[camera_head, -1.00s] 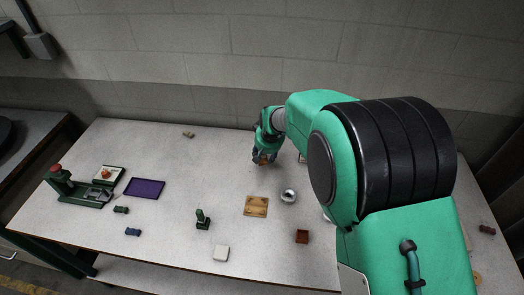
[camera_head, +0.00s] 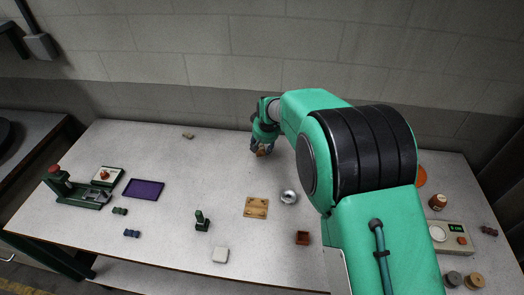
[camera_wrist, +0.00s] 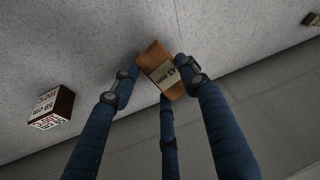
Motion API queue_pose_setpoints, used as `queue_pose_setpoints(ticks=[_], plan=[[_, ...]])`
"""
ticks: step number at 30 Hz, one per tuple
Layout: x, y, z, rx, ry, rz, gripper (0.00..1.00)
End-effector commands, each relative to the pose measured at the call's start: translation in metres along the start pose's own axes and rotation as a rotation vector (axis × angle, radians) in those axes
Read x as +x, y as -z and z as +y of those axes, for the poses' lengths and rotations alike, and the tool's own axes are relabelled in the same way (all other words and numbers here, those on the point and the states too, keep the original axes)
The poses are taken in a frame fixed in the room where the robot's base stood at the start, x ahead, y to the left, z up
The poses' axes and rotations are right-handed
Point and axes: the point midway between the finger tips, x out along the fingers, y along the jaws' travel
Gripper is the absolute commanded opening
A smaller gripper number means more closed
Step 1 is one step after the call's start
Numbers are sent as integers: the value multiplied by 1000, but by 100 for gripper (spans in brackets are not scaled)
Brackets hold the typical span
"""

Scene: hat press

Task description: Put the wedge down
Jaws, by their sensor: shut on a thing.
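My gripper (camera_head: 262,152) is over the back middle of the table, near the wall. In the wrist view its blue fingers (camera_wrist: 160,82) are shut on the wedge (camera_wrist: 152,60), a brown wooden piece with a pale label reading "43 mm". The wedge sits tilted between the fingertips, with the pale table top behind it. In the head view only a small brown bit of it shows under the fingers. Whether it touches the table I cannot tell.
In the wrist view a dark brown labelled block (camera_wrist: 52,106) stands at left and a small block (camera_wrist: 311,19) lies at upper right. A wooden board (camera_head: 256,208), a shiny ball (camera_head: 289,196) and a purple tray (camera_head: 144,189) lie nearer the front.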

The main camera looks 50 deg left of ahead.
Motion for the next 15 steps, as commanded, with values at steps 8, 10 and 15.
queue_pose_setpoints(ticks=[8,10,15], plan=[[29,-8,1,0,0,-2,18],[33,-9,1,0,0,-1,18],[35,-10,1,0,0,0,18]])
